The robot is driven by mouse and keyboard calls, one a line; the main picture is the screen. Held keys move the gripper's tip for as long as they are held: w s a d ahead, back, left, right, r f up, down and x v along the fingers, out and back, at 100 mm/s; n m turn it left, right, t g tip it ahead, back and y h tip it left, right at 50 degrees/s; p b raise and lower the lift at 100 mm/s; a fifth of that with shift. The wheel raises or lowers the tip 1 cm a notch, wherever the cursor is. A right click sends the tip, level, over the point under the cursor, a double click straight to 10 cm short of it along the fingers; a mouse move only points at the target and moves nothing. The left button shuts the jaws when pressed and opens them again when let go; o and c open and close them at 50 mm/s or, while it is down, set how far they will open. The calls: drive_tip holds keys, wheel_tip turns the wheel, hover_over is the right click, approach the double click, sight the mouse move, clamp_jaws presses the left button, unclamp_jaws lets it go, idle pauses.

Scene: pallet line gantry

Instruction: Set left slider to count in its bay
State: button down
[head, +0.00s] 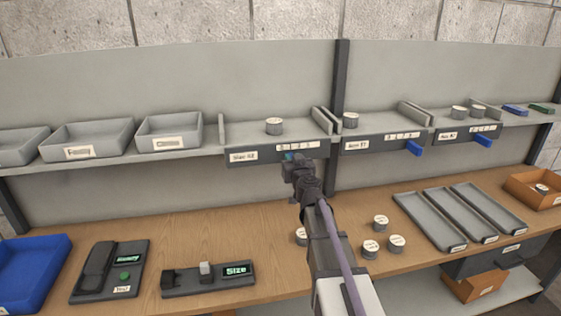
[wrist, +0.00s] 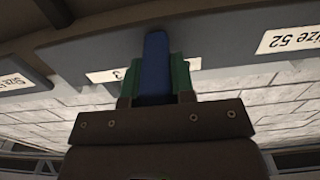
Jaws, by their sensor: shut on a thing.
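The left slider is a blue tab (wrist: 156,68), seen in the wrist view under the shelf edge. My gripper (wrist: 155,82) is shut on it, with a green pad against each side. In the head view my gripper (head: 291,160) is at the front edge of the left bay, below its scale strip (head: 297,146), and hides most of the slider. One grey round can (head: 274,126) stands in the left bay. In the wrist view the slider covers part of the scale label (wrist: 110,75); a 3 shows just left of the slider.
The middle bay's blue slider (head: 414,148) and the right bay's slider (head: 483,140) stick out from the same shelf edge. Grey bins (head: 88,153) stand left on the shelf. Several loose cans (head: 370,248) and grey trays (head: 430,220) are on the bench below.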

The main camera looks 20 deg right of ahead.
drive_tip(key=shift+a, duration=0.1)
drive_tip(key=c, duration=1)
unclamp_jaws()
drive_tip(key=shift+d, duration=0.25)
drive_tip(key=shift+o, duration=0.2)
drive_tip(key=shift+s, duration=0.1)
drive_tip(key=s+a, duration=0.1)
drive_tip(key=s, duration=0.9)
drive_tip(key=shift+s+a, duration=0.25)
drive_tip(key=shift+s, duration=0.05)
